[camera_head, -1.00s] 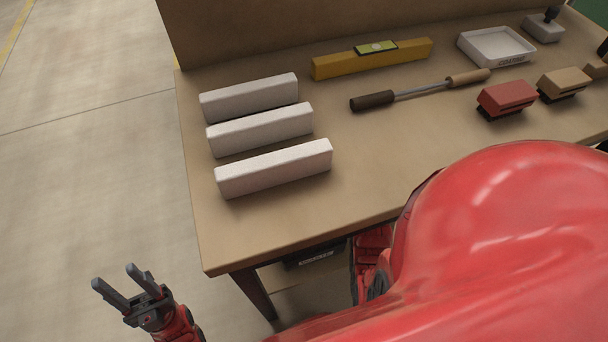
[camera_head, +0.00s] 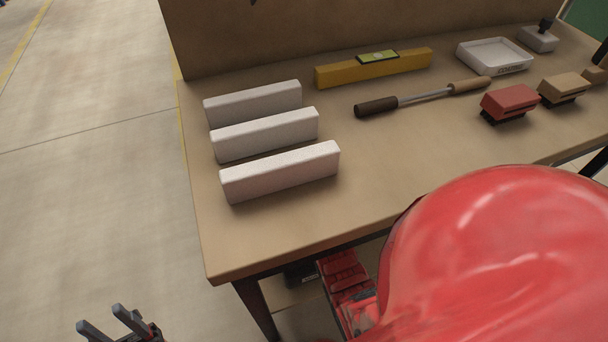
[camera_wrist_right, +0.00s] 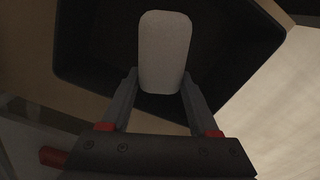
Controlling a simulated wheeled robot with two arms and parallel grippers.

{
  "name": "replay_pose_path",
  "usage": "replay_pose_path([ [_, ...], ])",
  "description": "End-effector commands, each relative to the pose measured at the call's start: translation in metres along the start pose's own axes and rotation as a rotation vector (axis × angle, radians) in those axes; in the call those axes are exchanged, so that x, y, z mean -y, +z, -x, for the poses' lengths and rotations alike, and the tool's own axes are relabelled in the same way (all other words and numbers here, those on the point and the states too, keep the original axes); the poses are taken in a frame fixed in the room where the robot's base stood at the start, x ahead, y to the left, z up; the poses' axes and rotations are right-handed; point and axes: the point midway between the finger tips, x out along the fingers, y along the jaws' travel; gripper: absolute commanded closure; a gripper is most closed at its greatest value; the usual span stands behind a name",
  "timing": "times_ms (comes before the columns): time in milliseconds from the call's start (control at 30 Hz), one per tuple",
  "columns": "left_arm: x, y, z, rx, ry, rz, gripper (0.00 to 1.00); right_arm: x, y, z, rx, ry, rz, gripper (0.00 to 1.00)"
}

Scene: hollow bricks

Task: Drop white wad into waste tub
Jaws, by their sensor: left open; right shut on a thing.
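In the right wrist view the white wad (camera_wrist_right: 165,45) is held between the fingertips of my right gripper (camera_wrist_right: 159,82), which is shut on it. The wad shows against the dark inside of the waste tub (camera_wrist_right: 100,55); its exact height over the tub floor cannot be told. In the head view only a small dark part of the tub (camera_head: 297,276) shows below the table's front edge, and my red arm hides the wad and the right gripper. My left gripper (camera_head: 100,316) is open and empty over the floor at the lower left.
The table (camera_head: 260,235) holds several white bricks (camera_head: 280,172), a yellow level (camera_head: 375,68), a tool with wooden handles (camera_head: 425,95), a white tray (camera_head: 495,68), a red brush (camera_head: 510,103) and a tan brush (camera_head: 563,88). A table leg (camera_head: 257,308) stands beside the tub.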

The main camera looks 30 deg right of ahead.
Motion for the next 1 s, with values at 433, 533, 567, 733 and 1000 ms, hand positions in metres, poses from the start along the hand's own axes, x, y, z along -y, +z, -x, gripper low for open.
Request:
replay_pose_path([
  [433, 0.000, 0.001, 0.008, 0.000, 0.000, 0.000, 0.50, 0.000, 0.000, -0.032, -0.001, 0.001, 0.000, 0.90],
  [533, 0.000, 0.001, 0.008, 0.000, 0.000, 0.000, 0.50, 0.000, 0.000, -0.034, -0.001, 0.001, 0.000, 0.90],
  [567, 0.000, 0.001, 0.008, 0.000, 0.000, 0.000, 0.50, 0.000, 0.000, -0.035, -0.002, 0.001, 0.000, 0.90],
  [733, 0.000, 0.002, 0.009, 0.000, 0.000, 0.000, 0.50, 0.000, -0.001, -0.040, -0.003, 0.002, 0.001, 0.90],
  [1000, -0.001, 0.001, 0.009, 0.000, 0.000, 0.000, 0.50, 0.000, 0.000, -0.043, -0.003, 0.002, 0.000, 0.28],
])
